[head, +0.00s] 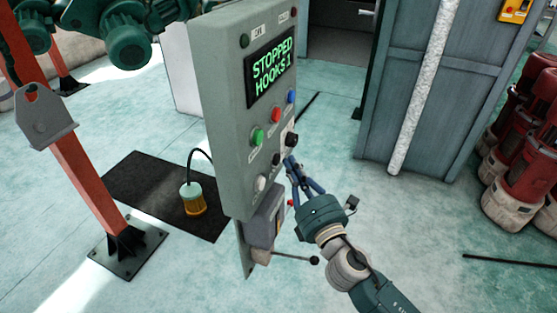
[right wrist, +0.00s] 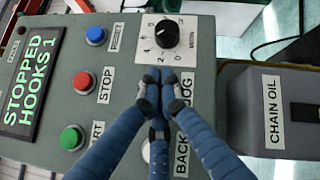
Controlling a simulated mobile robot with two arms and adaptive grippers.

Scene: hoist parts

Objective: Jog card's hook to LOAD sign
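The grey control panel (head: 226,110) stands in the middle of the head view. Its display (head: 270,66) reads "STOPPED HOOKS 1". It has green (head: 257,137), red (head: 275,115) and blue (head: 291,97) buttons and a black dial (right wrist: 168,34). My right gripper (head: 291,163) is at the panel's lower right, fingers drawn together and empty. In the right wrist view its fingertips (right wrist: 157,77) are just below the dial, partly covering the "BACK JOG" label (right wrist: 183,140). I cannot tell whether they touch the panel. The card, its hook and the LOAD sign are not visible.
A "CHAIN OIL" box (right wrist: 285,108) is beside the panel. A lever (head: 294,258) sticks out below it. A yellow-and-white lamp (head: 193,199) stands on a dark mat (head: 140,185). An orange post (head: 85,180) is left; red cylinders (head: 525,150) stand right.

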